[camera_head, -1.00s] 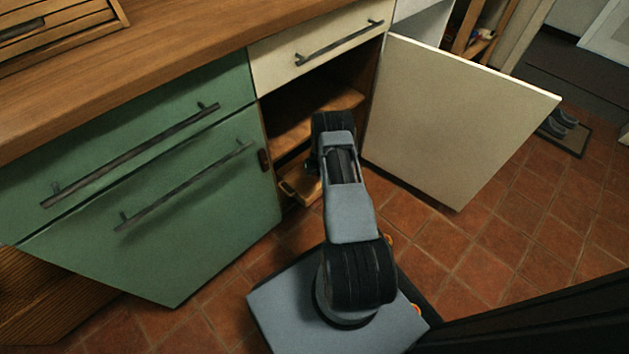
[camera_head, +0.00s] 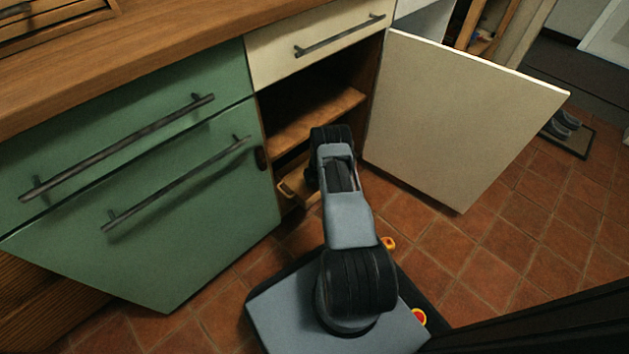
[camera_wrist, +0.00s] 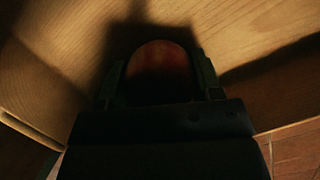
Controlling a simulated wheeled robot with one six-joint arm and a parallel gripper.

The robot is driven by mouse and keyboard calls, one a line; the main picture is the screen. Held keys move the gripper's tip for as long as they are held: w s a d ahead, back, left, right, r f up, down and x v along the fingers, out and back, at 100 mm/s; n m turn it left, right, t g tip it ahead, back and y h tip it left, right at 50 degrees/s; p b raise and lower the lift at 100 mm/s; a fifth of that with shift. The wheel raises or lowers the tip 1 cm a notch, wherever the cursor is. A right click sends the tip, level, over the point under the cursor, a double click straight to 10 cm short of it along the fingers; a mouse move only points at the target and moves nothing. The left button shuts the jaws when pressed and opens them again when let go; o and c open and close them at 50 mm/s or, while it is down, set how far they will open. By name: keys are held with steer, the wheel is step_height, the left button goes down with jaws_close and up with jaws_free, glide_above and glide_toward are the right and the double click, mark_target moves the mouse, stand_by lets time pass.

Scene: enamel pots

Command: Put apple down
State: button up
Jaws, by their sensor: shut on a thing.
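In the wrist view, my gripper (camera_wrist: 160,82) is shut on a dark red, rounded apple (camera_wrist: 160,60), one finger on each side of it. The apple is in deep shadow against a light wooden surface (camera_wrist: 245,40); I cannot tell whether it touches the wood. In the head view, my arm reaches into the open lower cabinet, and my gripper and the apple are hidden behind the arm. A wooden shelf (camera_head: 318,120) spans the cabinet, with a wooden tray-like piece (camera_head: 292,190) low inside it.
The cream cabinet door (camera_head: 450,120) stands wide open on the right. A cream drawer (camera_head: 315,40) is above the opening, and green drawers (camera_head: 130,180) are on the left. Tiled floor (camera_head: 500,245) is free on the right. Shoes on a mat (camera_head: 567,135) lie farther off.

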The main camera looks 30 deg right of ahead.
steer(key=o, duration=1.1)
steer(key=shift+f, duration=0.1)
steer(key=shift+c, duration=0.2)
steer(key=p+v, duration=0.5)
steer(key=v, duration=0.6)
steer(key=shift+r+p, duration=0.25)
steer(key=shift+p, duration=0.15)
steer(key=shift+s+r, duration=0.1)
steer(key=shift+r, duration=0.3)
steer(key=shift+a, duration=0.1)
